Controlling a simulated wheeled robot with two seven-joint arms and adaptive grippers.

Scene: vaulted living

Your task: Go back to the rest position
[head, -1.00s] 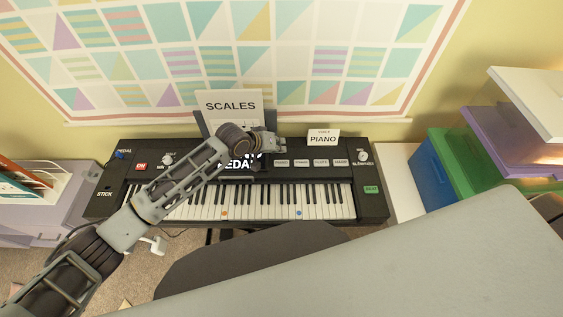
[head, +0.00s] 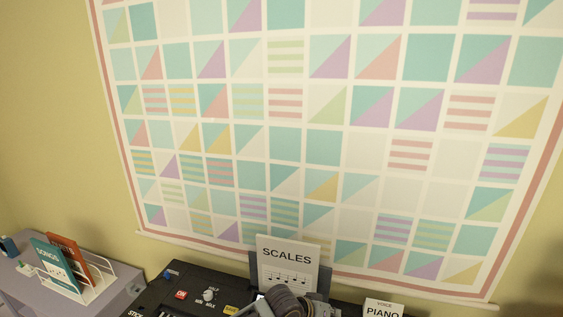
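In the head view, part of my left arm shows at the bottom edge, in front of the keyboard's back panel and the lower part of the SCALES sheet (head: 287,262). My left gripper's fingers cannot be made out there. My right gripper is out of view. The black keyboard (head: 180,305) shows only its upper left part along the bottom edge, and its keys are out of frame.
A patterned quilt (head: 325,130) hangs on the yellow wall. A PIANO card (head: 383,308) stands at the bottom right. At the left, a grey cabinet (head: 115,290) carries a white rack (head: 97,285) with a teal SONGS book (head: 52,265) and an orange book (head: 70,258).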

